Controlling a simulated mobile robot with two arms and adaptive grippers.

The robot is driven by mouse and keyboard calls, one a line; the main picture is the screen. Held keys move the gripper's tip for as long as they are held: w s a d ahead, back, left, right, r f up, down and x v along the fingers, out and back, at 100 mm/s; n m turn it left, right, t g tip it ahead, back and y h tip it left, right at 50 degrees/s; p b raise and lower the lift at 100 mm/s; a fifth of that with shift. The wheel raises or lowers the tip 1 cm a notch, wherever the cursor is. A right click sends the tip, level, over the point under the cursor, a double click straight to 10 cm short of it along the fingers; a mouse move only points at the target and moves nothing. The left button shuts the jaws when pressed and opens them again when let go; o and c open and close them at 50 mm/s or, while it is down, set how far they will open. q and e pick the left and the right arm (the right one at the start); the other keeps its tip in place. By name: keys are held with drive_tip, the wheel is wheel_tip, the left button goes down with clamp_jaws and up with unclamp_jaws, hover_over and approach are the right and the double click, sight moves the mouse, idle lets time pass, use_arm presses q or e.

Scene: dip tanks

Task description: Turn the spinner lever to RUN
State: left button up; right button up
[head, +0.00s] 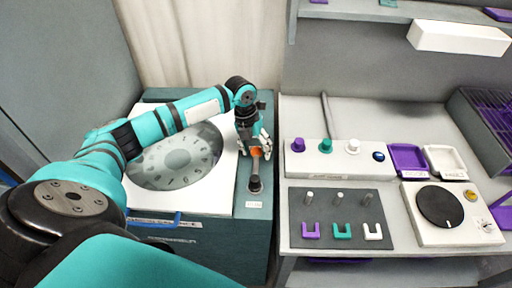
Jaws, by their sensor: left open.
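The spinner is a teal cabinet with a white top (218,196) and a round, dark window (176,158) on the left. Its lever (254,171) stands on a dark round pivot on the strip right of the white top. The orange knob (256,152) at the lever's far end is partly hidden by my left gripper (256,147). This gripper is open, with its fingers pointing down around or just above the knob; I cannot tell whether they touch it. A small label (254,204) lies in front of the pivot, too small to read. My right gripper is not in view.
A blue handle (156,222) juts from the cabinet's front edge. To the right, a grey bench holds a white strip with coloured knobs (335,160), a dark peg plate (340,206), purple and white trays (444,161) and a dial unit (440,206). A shelf overhangs its back.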

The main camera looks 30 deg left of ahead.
use_arm(q)
drive_tip(key=shift+f, duration=0.15)
drive_tip(key=c, duration=0.7)
clamp_jaws()
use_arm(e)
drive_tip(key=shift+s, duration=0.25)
